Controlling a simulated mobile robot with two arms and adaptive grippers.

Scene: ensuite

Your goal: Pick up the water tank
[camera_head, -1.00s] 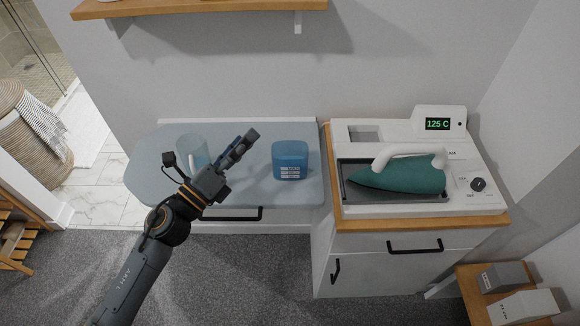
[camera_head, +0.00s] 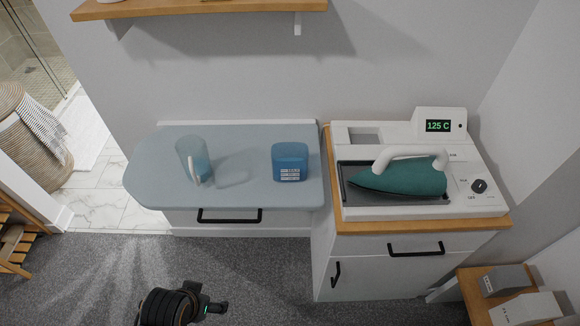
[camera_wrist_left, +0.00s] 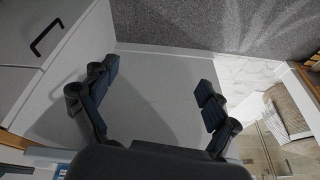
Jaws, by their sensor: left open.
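The water tank (camera_head: 290,162) is a blue translucent box with a white label. It stands upright on the right part of the grey-blue ironing board (camera_head: 150,180) in the head view. My left gripper (camera_wrist_left: 155,80) is open in the left wrist view, with nothing between its fingers and a pale flat surface beyond them. In the head view only part of my left arm shows at the bottom edge, in front of the board and apart from the tank; its fingers are out of that frame. My right gripper is not in view.
A clear jug (camera_head: 190,155) with some blue liquid stands left of the tank. A green iron (camera_head: 402,178) sits on a white station (camera_head: 405,211) reading 125 C, with a rectangular recess (camera_head: 364,137) at its back left. A wooden shelf (camera_head: 200,8) hangs above.

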